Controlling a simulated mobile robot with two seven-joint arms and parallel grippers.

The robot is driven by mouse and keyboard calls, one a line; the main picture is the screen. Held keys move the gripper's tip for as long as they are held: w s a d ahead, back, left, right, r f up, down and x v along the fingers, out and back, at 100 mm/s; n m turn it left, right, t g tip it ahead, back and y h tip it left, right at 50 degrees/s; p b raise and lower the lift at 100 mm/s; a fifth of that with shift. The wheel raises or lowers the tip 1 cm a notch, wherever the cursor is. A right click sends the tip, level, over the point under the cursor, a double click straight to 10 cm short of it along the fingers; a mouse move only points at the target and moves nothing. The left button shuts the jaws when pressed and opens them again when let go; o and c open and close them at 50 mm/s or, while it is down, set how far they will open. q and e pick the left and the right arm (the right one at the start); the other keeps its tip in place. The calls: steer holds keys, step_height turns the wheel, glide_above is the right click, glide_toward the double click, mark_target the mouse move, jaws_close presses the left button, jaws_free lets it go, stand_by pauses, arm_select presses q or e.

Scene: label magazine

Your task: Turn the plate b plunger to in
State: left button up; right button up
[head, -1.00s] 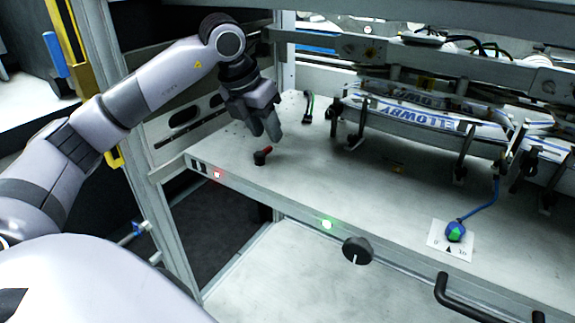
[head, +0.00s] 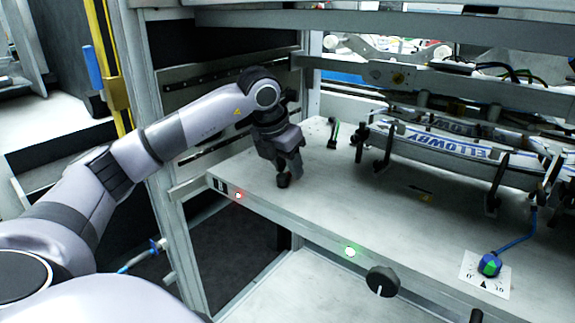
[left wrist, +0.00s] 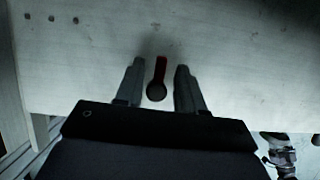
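A small plunger with a red lever and a dark round end (left wrist: 157,78) shows in the left wrist view, between the two fingers of my left gripper (left wrist: 159,85), with a gap on each side. The red lever points away from the gripper. In the head view my left gripper (head: 289,178) reaches down over the left end of the metal deck, and its fingers mostly hide the plunger (head: 283,181). The gripper is open. No label naming the plunger can be read. My right gripper is not in view.
The metal deck (head: 340,195) is clear in the middle. A black upright lever (head: 332,134) stands behind the gripper. Magazine holders with printed labels (head: 440,145) are at the right. A blue-green dial (head: 489,265) and a black knob (head: 382,281) are near the front.

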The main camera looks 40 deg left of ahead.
arm_select(q)
jaws_close()
